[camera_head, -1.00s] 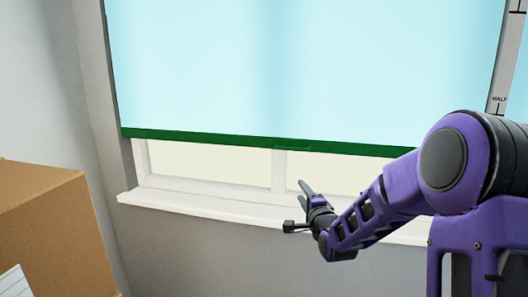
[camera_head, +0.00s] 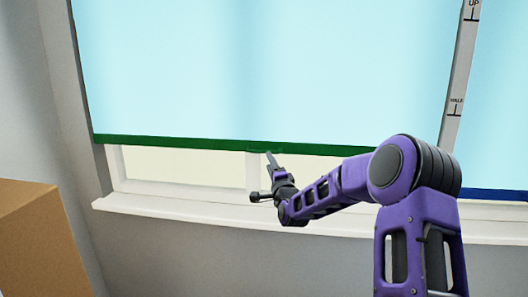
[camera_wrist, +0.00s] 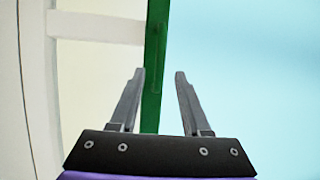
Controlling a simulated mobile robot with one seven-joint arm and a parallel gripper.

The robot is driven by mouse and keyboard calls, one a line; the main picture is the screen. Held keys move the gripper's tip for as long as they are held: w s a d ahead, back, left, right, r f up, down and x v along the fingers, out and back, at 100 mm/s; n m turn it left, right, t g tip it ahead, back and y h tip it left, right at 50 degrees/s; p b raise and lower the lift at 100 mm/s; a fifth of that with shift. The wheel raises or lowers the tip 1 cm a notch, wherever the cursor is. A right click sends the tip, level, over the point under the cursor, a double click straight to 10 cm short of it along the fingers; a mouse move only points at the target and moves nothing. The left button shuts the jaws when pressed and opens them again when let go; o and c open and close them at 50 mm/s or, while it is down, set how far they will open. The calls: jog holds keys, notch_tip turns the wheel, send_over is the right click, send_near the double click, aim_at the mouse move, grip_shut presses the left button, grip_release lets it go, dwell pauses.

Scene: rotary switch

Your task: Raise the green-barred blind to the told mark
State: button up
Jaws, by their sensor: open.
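The pale blue blind (camera_head: 250,70) hangs in front of the window, with a green bar (camera_head: 170,142) along its bottom edge. A small tab (camera_head: 265,149) shows on the bar near its middle. My gripper (camera_head: 262,176) is open, with its upper fingertip close to the bar just below the tab. In the wrist view, my gripper (camera_wrist: 159,73) is open and empty, and the green bar (camera_wrist: 154,60) runs between its fingers in the picture. Whether the bar lies within the jaws' depth I cannot tell. My arm hides the bar's right end.
A grey strip (camera_head: 458,75) right of the blind carries the marks UP (camera_head: 473,8) and HALF (camera_head: 456,103), both above the green bar. A second blind with a blue bar (camera_head: 495,195) hangs farther right. A white sill (camera_head: 150,208) runs below, and a cardboard box (camera_head: 40,245) stands at lower left.

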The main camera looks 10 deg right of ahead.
aim_at(264, 152)
jog(key=x, duration=0.8)
jog(key=shift+p, duration=0.4)
grip_shut()
dwell(1.0)
